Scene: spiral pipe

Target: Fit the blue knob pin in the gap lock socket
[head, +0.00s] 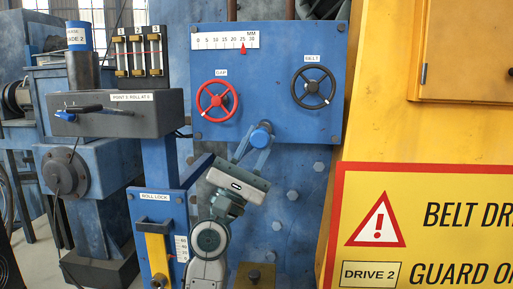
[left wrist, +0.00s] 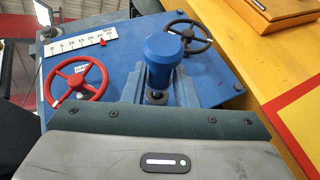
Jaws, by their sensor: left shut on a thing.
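The blue knob pin (head: 261,137) is between the fingers of my left gripper (head: 256,146), in front of the lower middle of the blue panel (head: 270,75). In the left wrist view, the pin's round blue knob (left wrist: 163,48) stands above the fingers, with a short dark shaft below it. My left gripper (left wrist: 158,92) is shut on the pin there. I cannot make out the gap lock socket; it may be hidden behind the knob and fingers. Whether the pin touches the panel cannot be told. My right gripper is in neither view.
The panel carries a red GAP handwheel (head: 216,101), a black BELT handwheel (head: 313,88) and a millimetre scale (head: 225,40). A ROLL LOCK plate (head: 156,200) stands lower left. A grey box (head: 115,112) with a lever is at left. A yellow guard (head: 430,130) bounds the right.

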